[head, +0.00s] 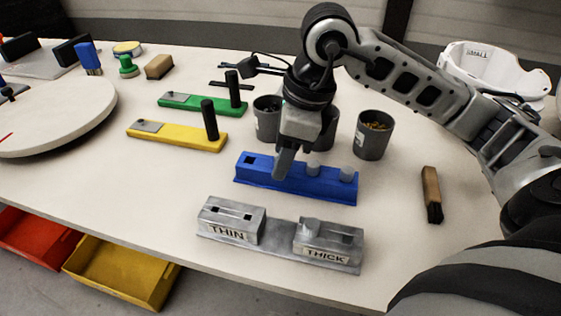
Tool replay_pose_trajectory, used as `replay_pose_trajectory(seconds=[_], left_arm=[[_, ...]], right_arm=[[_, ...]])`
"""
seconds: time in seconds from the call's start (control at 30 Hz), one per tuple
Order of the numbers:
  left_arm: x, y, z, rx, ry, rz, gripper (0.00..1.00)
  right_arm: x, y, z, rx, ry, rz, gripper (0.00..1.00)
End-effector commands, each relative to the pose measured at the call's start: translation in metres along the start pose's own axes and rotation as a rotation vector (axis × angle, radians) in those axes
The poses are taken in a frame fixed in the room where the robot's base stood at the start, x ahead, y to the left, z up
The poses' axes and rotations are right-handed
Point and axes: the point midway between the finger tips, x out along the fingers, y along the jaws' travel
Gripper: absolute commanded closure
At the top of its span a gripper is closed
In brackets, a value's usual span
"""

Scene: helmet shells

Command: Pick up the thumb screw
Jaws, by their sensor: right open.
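I cannot tell for sure which piece is the thumb screw; small grey knobs stand on the blue block (268,178), one near its middle (313,170) and one near its right end (346,175). Another small knob (309,226) shows on the grey metal block marked THIN and THICK (275,243). My right gripper (283,165) points down over the blue block, left of its knobs. Its jaws are open, seen nearly edge-on, and I see nothing held. The fingers hide part of the block, and contact is unclear. My left gripper is not in view.
Dark grey cups (373,136) stand behind the blue block; one holds small brass-coloured pieces. A green fixture (190,102) and yellow fixture (185,139) with black posts lie left. A brush (431,193) lies right, a white helmet shell (490,66) behind.

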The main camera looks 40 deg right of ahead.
Motion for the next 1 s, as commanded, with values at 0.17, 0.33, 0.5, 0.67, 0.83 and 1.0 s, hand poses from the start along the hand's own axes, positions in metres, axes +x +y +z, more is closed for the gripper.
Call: replay_pose_trajectory(seconds=[0.17,0.33,0.5,0.67,0.83,1.0], left_arm=[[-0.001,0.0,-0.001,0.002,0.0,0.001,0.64],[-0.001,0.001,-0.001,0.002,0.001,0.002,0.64],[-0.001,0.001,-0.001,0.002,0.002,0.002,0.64],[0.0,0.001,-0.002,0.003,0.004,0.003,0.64],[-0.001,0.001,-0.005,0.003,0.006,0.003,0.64],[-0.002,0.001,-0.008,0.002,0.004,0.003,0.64]], right_arm=[[0.0,0.0,0.0,0.0,0.0,0.0,0.54],[0.0,0.0,0.0,0.0,0.0,0.0,1.0],[-0.001,0.0,0.0,0.001,-0.001,0.0,1.0],[-0.002,0.0,0.001,0.001,-0.001,-0.001,1.0],[-0.013,-0.001,0.004,0.001,-0.004,-0.002,1.0],[-0.039,0.004,0.013,-0.003,-0.006,-0.003,1.0]])
